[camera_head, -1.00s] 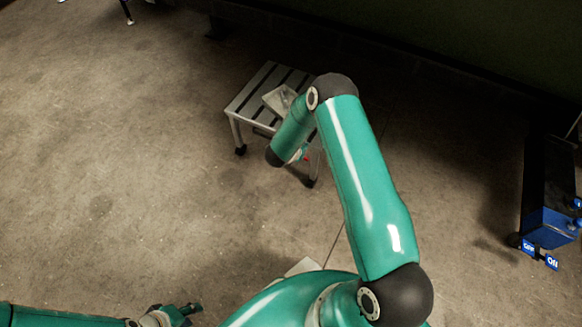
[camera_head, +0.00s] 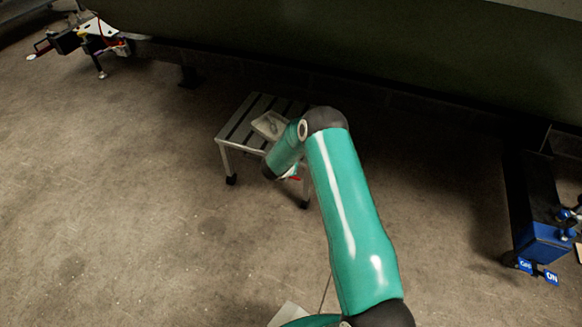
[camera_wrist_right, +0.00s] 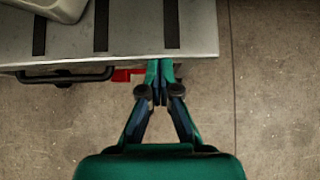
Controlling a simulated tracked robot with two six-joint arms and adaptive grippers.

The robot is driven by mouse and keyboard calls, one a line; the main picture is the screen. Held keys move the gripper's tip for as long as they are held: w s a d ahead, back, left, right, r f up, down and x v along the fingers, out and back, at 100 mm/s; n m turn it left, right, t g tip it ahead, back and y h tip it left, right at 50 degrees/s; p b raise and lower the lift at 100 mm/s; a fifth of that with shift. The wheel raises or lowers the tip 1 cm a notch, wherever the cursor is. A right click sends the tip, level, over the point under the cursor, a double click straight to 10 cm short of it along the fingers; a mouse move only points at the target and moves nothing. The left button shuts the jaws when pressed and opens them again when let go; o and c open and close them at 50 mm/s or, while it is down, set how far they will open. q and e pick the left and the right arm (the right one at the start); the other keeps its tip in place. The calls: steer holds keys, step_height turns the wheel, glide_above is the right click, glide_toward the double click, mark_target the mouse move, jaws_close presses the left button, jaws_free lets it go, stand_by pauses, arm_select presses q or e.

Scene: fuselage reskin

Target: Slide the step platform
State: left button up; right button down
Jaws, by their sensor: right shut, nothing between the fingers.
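The step platform (camera_head: 240,127) is a grey low stool with dark strips across its top and dark feet. It stands upright on the floor near the dark wall. In the right wrist view its top (camera_wrist_right: 125,35) fills the upper left, with a black handle (camera_wrist_right: 65,77) and a red part (camera_wrist_right: 125,74) along its near edge. My right gripper (camera_wrist_right: 160,80) is shut and empty, its fingertips overlapping that near edge beside the red part. I cannot tell whether they touch it. In the head view my right arm hides the gripper and part of the platform. My left gripper is out of view.
A pale tray (camera_head: 268,125) lies on the platform. A blue and black stand (camera_head: 545,243) is at the right, and white, red and black equipment (camera_head: 95,35) is at the upper left. The long dark wall (camera_head: 400,75) runs behind. The floor left of the platform is clear.

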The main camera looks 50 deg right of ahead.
steer(key=shift+d+r, duration=0.25)
steer(key=shift+d, duration=0.1)
